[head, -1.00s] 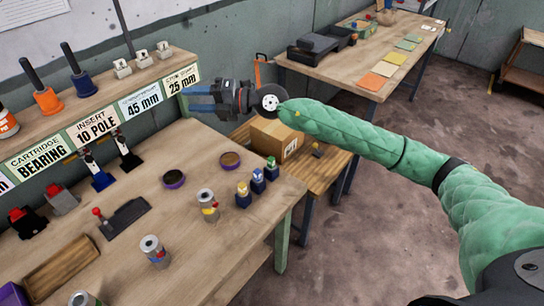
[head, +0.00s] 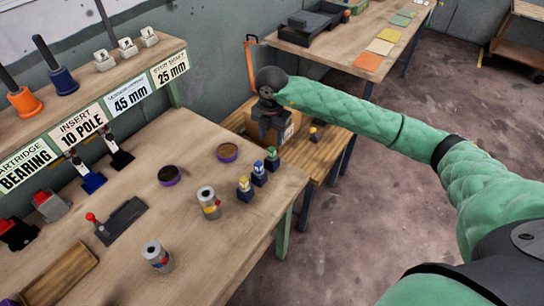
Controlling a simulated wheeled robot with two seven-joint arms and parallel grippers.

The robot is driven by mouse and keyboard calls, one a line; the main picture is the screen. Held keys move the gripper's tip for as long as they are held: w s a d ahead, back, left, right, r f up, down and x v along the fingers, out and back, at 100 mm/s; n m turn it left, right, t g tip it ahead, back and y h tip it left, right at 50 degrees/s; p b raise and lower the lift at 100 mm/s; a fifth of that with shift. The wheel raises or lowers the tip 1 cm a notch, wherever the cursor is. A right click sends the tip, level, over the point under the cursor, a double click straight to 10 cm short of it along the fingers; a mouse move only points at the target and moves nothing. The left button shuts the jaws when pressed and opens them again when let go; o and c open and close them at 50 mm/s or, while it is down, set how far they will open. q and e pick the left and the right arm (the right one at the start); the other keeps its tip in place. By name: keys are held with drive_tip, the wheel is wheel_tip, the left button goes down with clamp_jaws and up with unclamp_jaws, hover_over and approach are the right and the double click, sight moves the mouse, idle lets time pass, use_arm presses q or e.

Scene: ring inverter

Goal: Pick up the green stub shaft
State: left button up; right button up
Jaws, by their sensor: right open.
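The green stub shaft (head: 271,156) stands upright in a dark blue holder near the right edge of the workbench (head: 140,225). It is the farthest in a short row with a blue shaft (head: 258,170) and a yellow shaft (head: 244,186). My right gripper (head: 268,134) points down, open and empty, just beyond and above the green shaft in the picture. I cannot tell the exact gap between them. My left gripper is out of view.
Metal cylinders (head: 208,203) and dark round dishes (head: 169,176) stand left of the row. A cardboard box (head: 291,128) sits on a lower wooden table behind my gripper. A labelled shelf (head: 105,90) runs along the wall.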

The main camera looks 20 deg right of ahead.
sight(272, 148)
drive_tip(key=shift+f+m, duration=0.15)
drive_tip(key=shift+m, duration=0.25)
drive_tip(key=shift+f, duration=0.2)
wheel_tip(272, 148, down, 2)
drive_tip(key=shift+b, duration=0.55)
drive_tip(key=f, duration=0.1)
drive_tip(key=f+b, duration=0.1)
drive_tip(key=f, duration=0.2)
drive_tip(key=shift+w+d, duration=0.25)
drive_tip(key=shift+w, duration=0.05)
drive_tip(key=shift+f+b, duration=0.3)
drive_tip(key=shift+f, duration=0.35)
drive_tip(key=c, duration=1)
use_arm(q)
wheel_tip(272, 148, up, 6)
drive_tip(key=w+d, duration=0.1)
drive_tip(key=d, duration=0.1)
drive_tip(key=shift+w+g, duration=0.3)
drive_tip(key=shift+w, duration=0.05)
use_arm(e)
drive_tip(key=shift+r, duration=0.15)
